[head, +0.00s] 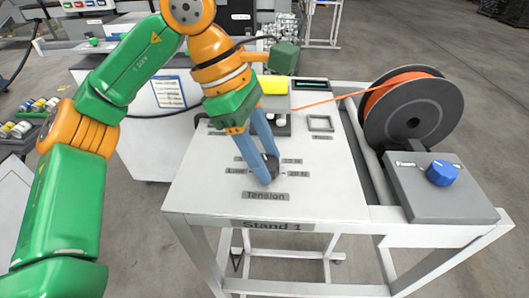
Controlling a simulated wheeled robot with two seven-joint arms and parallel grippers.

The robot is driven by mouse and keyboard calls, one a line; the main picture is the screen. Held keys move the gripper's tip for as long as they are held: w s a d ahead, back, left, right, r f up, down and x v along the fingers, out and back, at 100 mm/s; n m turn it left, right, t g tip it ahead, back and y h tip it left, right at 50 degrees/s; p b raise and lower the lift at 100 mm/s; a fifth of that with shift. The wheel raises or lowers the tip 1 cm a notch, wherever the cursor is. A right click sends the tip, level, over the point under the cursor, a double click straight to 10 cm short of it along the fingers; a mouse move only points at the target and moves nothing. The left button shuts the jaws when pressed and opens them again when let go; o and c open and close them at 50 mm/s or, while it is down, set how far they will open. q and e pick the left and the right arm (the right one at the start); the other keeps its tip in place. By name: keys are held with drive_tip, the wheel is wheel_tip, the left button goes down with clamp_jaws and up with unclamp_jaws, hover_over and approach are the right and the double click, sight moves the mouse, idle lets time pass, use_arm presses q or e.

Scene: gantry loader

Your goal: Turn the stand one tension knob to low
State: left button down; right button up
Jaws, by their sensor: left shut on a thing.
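The tension knob (272,166) is a small dark knob on the white panel of stand one (320,196), just above the label "Tension" (266,196). Short labels are printed around it, too small to read surely. My left gripper (268,176) comes down from above with its two blue fingers around the knob and is shut on it. The fingers hide part of the knob, so I cannot tell which label it points at. My right gripper is not in the view.
A spool of orange filament (412,112) stands at the right of the stand. A grey box (437,196) with a blue knob (442,173) sits at the front right. A yellow block (273,85) and a small display (311,85) are at the panel's back. The front panel is clear.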

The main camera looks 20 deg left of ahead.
use_arm(q)
drive_tip(key=shift+f, duration=0.1)
drive_tip(key=n+t+b, duration=0.1)
drive_tip(key=n+b, duration=0.1)
drive_tip(key=shift+f+n, duration=0.15)
drive_tip(key=shift+n, duration=0.25)
drive_tip(key=n+t+b, duration=0.1)
drive_tip(key=n, duration=0.2)
drive_tip(key=shift+s+n+y+b, duration=0.15)
drive_tip(key=shift+n+y+b, duration=0.15)
drive_tip(key=shift+y+b, duration=0.1)
drive_tip(key=n+t+y+b, duration=0.1)
drive_tip(key=n, duration=0.2)
drive_tip(key=shift+n, duration=0.3)
drive_tip(key=shift+s+d+n+t+y+b, duration=0.1)
drive_tip(key=shift+n+t+y+b, duration=0.2)
drive_tip(key=shift+n, duration=0.7)
drive_tip(key=shift+d+n+t+y+b, duration=0.1)
drive_tip(key=shift+n+t+y+b, duration=0.2)
drive_tip(key=shift+n, duration=0.7)
drive_tip(key=shift+a, duration=0.1)
drive_tip(key=shift+c, duration=1.7)
unclamp_jaws()
drive_tip(key=shift+s+r, duration=0.2)
